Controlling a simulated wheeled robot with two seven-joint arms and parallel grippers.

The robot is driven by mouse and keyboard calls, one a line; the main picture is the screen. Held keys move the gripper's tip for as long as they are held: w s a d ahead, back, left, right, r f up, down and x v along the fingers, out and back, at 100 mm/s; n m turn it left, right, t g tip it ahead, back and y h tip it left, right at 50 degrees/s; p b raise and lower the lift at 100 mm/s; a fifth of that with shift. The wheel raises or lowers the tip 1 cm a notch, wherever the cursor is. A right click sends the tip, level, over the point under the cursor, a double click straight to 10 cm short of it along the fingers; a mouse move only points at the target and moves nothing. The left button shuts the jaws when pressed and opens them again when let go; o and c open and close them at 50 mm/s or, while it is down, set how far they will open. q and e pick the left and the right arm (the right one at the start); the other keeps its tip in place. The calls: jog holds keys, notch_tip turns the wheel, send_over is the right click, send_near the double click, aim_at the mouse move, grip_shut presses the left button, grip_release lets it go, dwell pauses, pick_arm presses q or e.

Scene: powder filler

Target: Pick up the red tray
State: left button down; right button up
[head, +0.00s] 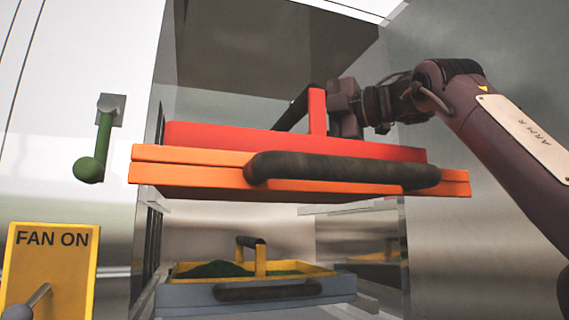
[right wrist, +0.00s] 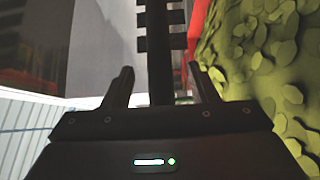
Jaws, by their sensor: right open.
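The red tray (head: 225,136) sits on the orange drawer (head: 190,168) in the upper part of the cabinet. A red post and a dark handle bar (head: 301,107) rise from it. My right gripper (head: 333,108) comes in from the right at the post and handle bar, partly hidden by the post. In the right wrist view, its two fingers (right wrist: 163,80) stand apart, on either side of a dark bar (right wrist: 157,45). Contact with the bar does not show. A strip of red (right wrist: 197,35) and yellow-green grainy material (right wrist: 255,60) lie to the right. My left gripper is out of view.
The orange drawer has a long dark front handle (head: 345,168). Below, a yellow tray (head: 261,262) with dark green contents sits on a grey drawer (head: 190,294). A green lever (head: 100,145) and a yellow FAN ON panel (head: 60,265) are at left. Cabinet walls flank the opening.

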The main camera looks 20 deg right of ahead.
jog(key=shift+x, duration=1.5)
jog(key=shift+s+d, duration=0.15)
jog(key=shift+d, duration=0.05)
jog(key=c, duration=0.5)
grip_shut()
